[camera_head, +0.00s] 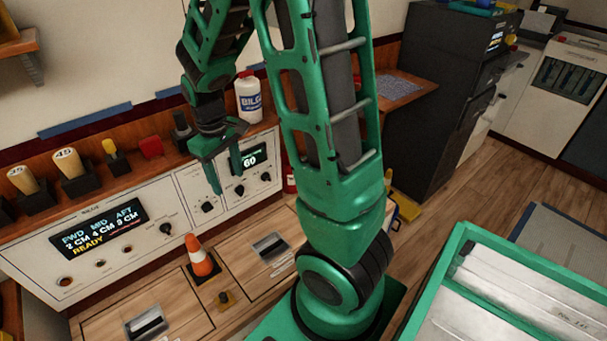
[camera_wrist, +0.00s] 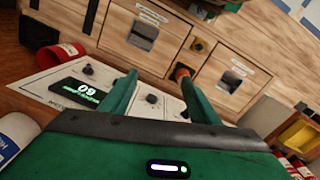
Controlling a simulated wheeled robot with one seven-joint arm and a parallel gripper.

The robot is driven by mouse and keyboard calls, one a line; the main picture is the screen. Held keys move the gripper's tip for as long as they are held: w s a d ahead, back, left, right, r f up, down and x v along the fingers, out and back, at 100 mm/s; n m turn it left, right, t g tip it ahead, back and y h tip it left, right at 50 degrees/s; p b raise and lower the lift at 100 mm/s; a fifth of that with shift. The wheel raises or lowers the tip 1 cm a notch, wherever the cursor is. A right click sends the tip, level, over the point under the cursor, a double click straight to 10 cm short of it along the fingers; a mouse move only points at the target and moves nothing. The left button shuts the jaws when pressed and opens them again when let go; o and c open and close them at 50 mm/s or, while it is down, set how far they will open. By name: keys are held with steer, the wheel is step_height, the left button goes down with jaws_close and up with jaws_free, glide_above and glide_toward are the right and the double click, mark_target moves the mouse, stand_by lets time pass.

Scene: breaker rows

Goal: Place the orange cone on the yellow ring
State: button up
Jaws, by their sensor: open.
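The orange cone (camera_head: 201,258), with a white band and a dark base, stands upright on the wooden surface below the grey control panel. In the wrist view only part of the orange cone (camera_wrist: 181,72) shows, partly behind a finger. My gripper (camera_head: 227,181) is open and empty, in front of the panel, above and apart from the cone. Its two green fingers (camera_wrist: 159,80) also show in the wrist view. I cannot clearly make out a yellow ring. A small dull-yellow piece (camera_head: 224,299) lies just in front of the cone; its shape is too small to tell.
The control panel (camera_head: 95,250) has displays and knobs. On the ledge above it stand several levers and a white-and-blue bottle (camera_head: 249,98) near my gripper. Drawers with metal pulls (camera_head: 270,246) flank the cone. A green-rimmed tray (camera_head: 440,275) is at right.

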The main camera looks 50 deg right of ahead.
steer(key=s+d+r+m, duration=0.2)
steer(key=s+r+m, duration=0.2)
steer(key=s, duration=0.7)
steer(key=s+d+r+m, duration=0.2)
steer(key=s+r, duration=0.4)
steer(key=s, duration=0.6)
steer(key=shift+s+d+m+y, duration=0.3)
steer(key=shift+m+y, duration=0.1)
steer(key=shift+m, duration=0.5)
steer(key=shift+r, duration=0.1)
